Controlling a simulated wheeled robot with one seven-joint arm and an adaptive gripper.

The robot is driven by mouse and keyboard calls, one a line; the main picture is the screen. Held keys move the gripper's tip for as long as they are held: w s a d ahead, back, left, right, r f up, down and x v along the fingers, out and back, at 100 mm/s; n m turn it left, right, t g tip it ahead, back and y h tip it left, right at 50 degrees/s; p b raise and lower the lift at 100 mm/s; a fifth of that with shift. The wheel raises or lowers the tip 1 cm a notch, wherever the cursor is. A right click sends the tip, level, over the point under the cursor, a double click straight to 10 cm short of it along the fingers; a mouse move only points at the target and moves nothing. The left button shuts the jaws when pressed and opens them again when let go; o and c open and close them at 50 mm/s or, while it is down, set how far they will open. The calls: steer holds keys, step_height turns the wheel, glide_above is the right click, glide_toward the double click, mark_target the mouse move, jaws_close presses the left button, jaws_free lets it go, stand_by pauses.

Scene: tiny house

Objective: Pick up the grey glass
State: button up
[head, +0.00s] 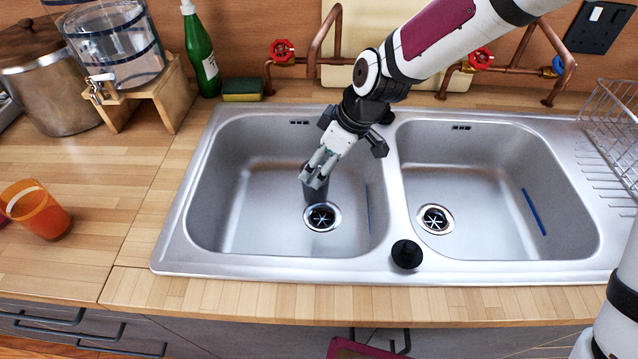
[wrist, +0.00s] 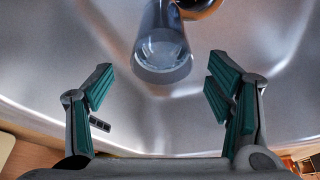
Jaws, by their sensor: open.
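The grey glass (head: 315,193) is in the left basin of the sink (head: 255,215), just behind the drain. It is dark and partly hidden by my gripper (head: 317,172) in the head view. In the wrist view the glass (wrist: 162,52) shows a round, pale end at the top centre. My gripper (wrist: 160,82) is open there, with one finger on each side of the picture. The glass lies ahead of the gap between the fingertips, and I see no finger closed on it. Whether a finger touches it I cannot tell.
An orange glass (head: 40,210) stands on the left counter. A green bottle (head: 200,55), a sponge (head: 242,90) and copper pipes (head: 318,50) are behind the sink. The basin divider (head: 395,205) and a black knob (head: 407,254) are to the right. The right basin holds a blue stick (head: 534,212).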

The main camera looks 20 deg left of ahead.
steer(key=x, duration=0.8)
steer(key=shift+f, duration=0.4)
steer(key=c, duration=1.7)
steer(key=shift+s+a+r, duration=0.1)
steer(key=shift+s+r, duration=0.05)
steer(key=shift+r, duration=0.1)
